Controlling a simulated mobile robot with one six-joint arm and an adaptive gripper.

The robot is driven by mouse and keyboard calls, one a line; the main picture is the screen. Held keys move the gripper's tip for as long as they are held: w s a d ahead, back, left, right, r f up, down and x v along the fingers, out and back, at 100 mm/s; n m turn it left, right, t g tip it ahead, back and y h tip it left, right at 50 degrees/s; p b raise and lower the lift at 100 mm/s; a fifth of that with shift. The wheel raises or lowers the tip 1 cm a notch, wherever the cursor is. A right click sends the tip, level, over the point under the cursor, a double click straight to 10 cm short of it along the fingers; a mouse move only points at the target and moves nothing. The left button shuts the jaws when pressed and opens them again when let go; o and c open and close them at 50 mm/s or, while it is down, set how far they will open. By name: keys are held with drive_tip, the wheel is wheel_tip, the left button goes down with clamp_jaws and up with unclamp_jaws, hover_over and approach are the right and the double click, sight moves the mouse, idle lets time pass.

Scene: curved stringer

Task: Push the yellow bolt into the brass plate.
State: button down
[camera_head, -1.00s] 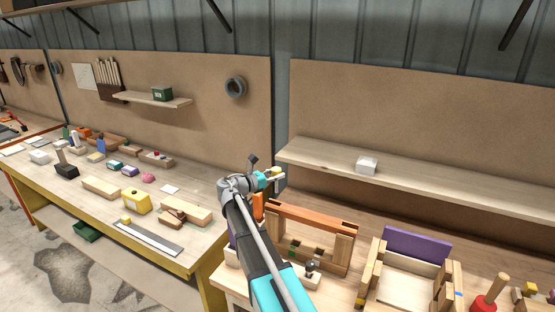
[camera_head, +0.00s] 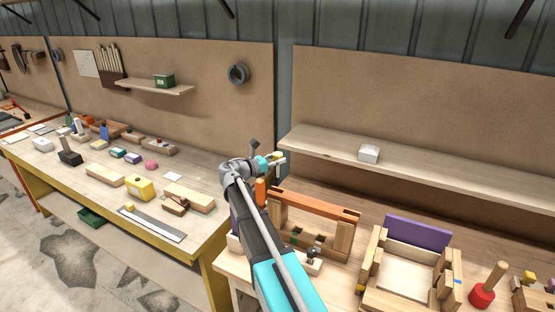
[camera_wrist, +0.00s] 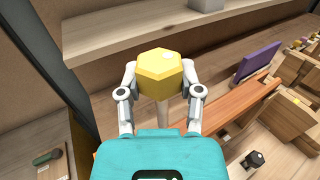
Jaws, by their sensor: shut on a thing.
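My gripper (camera_wrist: 160,90) is shut on the yellow bolt (camera_wrist: 160,72), with a finger on each side of its six-sided head. The head faces the wrist camera and a pale shank runs below it in the picture. In the head view my gripper (camera_head: 278,159) is raised above the left end of the orange-topped wooden frame (camera_head: 318,204), near the left end of the shelf. The bolt is clear of the bench. I cannot make out the brass plate in either view.
A long wooden shelf (camera_head: 440,168) with a white box (camera_head: 369,153) runs along the wall at right. A purple-backed wooden assembly (camera_head: 418,234) and a red-based peg (camera_head: 482,297) stand right of the frame. The left bench (camera_head: 75,184) holds several small objects.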

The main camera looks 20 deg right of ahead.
sight(277, 170)
drive_tip(key=shift+f+b, duration=2.25)
drive_tip(key=shift+f, duration=0.2)
wheel_tip(277, 170, down, 6)
drive_tip(key=b, duration=0.6)
drive_tip(key=shift+f, duration=0.2)
idle(2.9)
drive_tip(key=shift+s+f+b, duration=0.45)
drive_tip(key=shift+s+b, duration=0.2)
drive_tip(key=shift+b, duration=0.4)
drive_tip(key=shift+w+r+p, duration=0.15)
drive_tip(key=shift+r+p, duration=0.1)
drive_tip(key=shift+p, duration=0.05)
